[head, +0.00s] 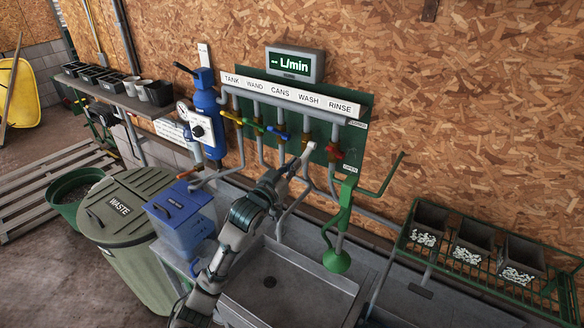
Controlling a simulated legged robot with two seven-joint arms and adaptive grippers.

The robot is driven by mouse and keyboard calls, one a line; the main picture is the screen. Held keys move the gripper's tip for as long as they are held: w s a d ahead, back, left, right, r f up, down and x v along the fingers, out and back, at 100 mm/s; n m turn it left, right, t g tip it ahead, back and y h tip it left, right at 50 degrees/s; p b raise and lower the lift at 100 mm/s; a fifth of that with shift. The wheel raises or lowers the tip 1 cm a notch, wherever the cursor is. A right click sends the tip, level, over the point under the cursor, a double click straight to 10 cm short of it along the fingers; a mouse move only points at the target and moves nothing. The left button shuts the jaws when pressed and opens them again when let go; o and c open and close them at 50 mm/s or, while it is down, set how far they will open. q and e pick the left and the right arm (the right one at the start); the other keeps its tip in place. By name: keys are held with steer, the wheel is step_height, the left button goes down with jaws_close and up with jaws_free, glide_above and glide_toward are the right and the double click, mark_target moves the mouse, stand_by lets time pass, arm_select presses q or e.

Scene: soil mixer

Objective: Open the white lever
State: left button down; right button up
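The white lever (309,149) is on the fourth pipe of the valve manifold, under the "WASH" label. It slants down to the left. My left arm reaches up from the bottom of the head view. My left gripper (289,173) is just below and left of the white lever, very close to its lower end. I cannot tell if they touch, or how far apart the fingers are. My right gripper is not in view.
Other levers are blue (278,132) to the left and red (334,152) to the right. A green spray wand (343,215) hangs over the grey sink (290,282). A blue box (181,222) stands left of my arm. A green rack (470,255) is at right.

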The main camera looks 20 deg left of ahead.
arm_select(q)
steer(key=shift+w+d+f, duration=0.1)
steer(key=shift+d+f, duration=0.2)
steer(key=shift+f, duration=0.6)
steer(key=shift+w+f, duration=0.15)
steer(key=shift+f, duration=0.15)
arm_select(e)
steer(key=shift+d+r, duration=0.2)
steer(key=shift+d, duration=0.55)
arm_select(q)
steer(key=shift+a, duration=0.2)
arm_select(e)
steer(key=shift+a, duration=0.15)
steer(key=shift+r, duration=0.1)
